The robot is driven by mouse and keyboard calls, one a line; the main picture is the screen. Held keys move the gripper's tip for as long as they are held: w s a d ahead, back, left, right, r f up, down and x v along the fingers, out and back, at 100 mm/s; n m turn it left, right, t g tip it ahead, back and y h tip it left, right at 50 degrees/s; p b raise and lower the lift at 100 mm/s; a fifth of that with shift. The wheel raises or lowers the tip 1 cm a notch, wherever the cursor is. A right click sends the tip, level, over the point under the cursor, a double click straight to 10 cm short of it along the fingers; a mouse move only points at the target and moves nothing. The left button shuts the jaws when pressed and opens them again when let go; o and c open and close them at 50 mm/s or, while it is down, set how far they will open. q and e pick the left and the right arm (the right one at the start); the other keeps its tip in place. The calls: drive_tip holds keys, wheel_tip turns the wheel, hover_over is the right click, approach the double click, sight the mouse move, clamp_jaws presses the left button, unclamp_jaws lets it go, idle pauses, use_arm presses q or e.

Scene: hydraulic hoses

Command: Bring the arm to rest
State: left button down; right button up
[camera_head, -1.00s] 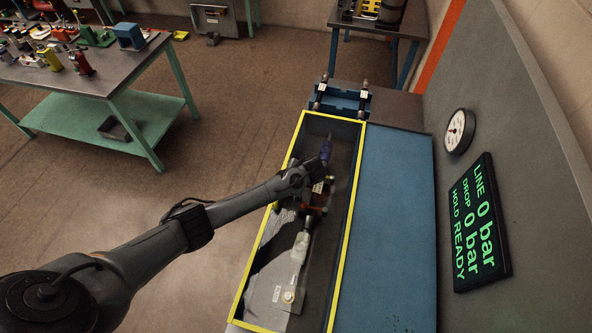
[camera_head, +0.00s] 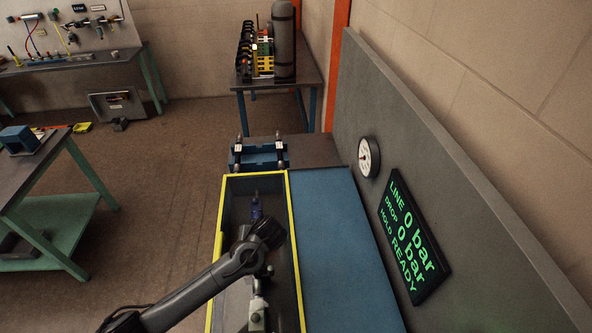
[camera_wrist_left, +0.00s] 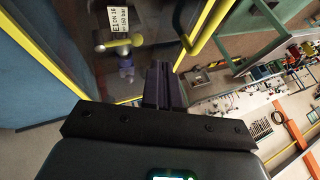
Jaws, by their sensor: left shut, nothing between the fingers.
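My left arm comes in from the bottom of the head view and reaches over the yellow-rimmed tray (camera_head: 223,240). Its dark end, with my left gripper (camera_head: 268,230), is above the tray's middle. In the left wrist view the fingers of the left gripper (camera_wrist_left: 160,70) are together with nothing between them. A metal fitting with a purple collar (camera_wrist_left: 126,64) and a white tag reading E1 (camera_wrist_left: 120,22) shows beyond the fingers, apart from them. A purple piece (camera_head: 256,210) lies in the tray's far part. My right gripper is not in view.
A blue mat (camera_head: 335,240) lies right of the tray. A blue rack (camera_head: 258,157) stands beyond it. A gauge (camera_head: 369,157) and a display (camera_head: 408,238) reading LINE 0 bar, DROP 0 bar, HOLD READY are on the right panel. A green-legged table (camera_head: 50,215) stands left.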

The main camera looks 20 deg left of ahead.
use_arm(q)
drive_tip(key=s+d+h, duration=0.1)
drive_tip(key=s+d, duration=0.1)
drive_tip(key=s+d+f+m+h+p, duration=0.1)
drive_tip(key=s+d, duration=0.2)
drive_tip(key=s+d+m+p, duration=0.1)
drive_tip(key=s+d, duration=0.1)
drive_tip(key=s, duration=0.1)
drive_tip(key=shift+d+f+h, duration=0.25)
drive_tip(key=shift+f+h, duration=0.15)
drive_tip(key=s+d+r+m+h+p, duration=0.1)
drive_tip(key=s+d+r+h+p, duration=0.1)
drive_tip(key=s, duration=0.5)
drive_tip(key=s+d+r+m+h+p, duration=0.1)
drive_tip(key=s+d+r+m, duration=0.1)
drive_tip(key=s, duration=0.5)
drive_tip(key=s+a+r+h+p, duration=0.1)
drive_tip(key=s+a+r+p, duration=0.1)
drive_tip(key=s+r, duration=0.4)
drive_tip(key=s+a, duration=0.1)
drive_tip(key=s, duration=0.2)
drive_tip(key=shift+m, duration=0.4)
drive_tip(key=shift+s+a, duration=0.1)
